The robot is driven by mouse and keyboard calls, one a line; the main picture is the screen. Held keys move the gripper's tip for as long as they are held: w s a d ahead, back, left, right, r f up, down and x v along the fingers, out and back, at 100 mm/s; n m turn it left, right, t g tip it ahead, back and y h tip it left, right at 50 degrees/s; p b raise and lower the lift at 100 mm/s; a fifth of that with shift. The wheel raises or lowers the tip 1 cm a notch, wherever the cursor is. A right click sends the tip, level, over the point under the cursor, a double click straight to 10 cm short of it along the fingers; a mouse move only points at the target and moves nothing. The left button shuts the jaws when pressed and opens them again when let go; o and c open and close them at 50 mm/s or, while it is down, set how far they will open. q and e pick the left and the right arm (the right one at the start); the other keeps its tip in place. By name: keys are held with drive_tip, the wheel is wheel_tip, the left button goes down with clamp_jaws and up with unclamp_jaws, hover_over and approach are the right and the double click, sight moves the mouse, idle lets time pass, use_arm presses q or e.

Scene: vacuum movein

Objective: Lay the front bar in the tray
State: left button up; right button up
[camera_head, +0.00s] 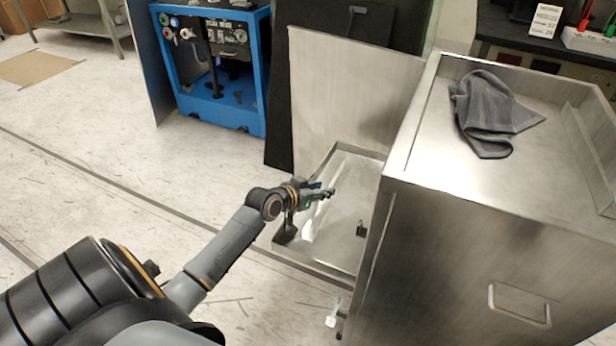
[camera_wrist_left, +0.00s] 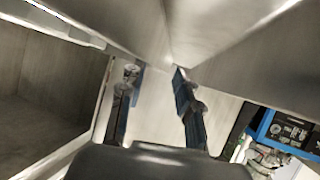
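The steel tray (camera_head: 278,252) lies low on the left side of the steel cabinet, with a raised rim. My left gripper (camera_head: 330,189) reaches over the tray from the left. In the left wrist view its two fingers (camera_wrist_left: 155,75) stand apart with nothing clearly held between them. A bright narrow strip (camera_head: 316,216) runs along the tray beneath the gripper; I cannot tell whether it is the front bar or a reflection. In the left wrist view a pale bar-like edge (camera_wrist_left: 55,27) crosses the upper left. My right gripper is not in view.
The steel cabinet (camera_head: 450,240) stands right of the tray, with a grey cloth (camera_head: 488,112) on top. An upright steel panel (camera_head: 350,95) rises behind the tray. A blue-framed unit (camera_head: 215,70) stands further back. The floor at left is mostly clear.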

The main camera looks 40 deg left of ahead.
use_arm(q)
drive_tip(key=shift+p+v, duration=0.3)
drive_tip(key=shift+v, duration=0.85)
drive_tip(key=p+v, duration=0.1)
drive_tip(key=v, duration=0.7)
drive_tip(key=shift+s+r+p, duration=0.1)
drive_tip(key=shift+r+p, duration=0.05)
drive_tip(key=shift+p, duration=0.25)
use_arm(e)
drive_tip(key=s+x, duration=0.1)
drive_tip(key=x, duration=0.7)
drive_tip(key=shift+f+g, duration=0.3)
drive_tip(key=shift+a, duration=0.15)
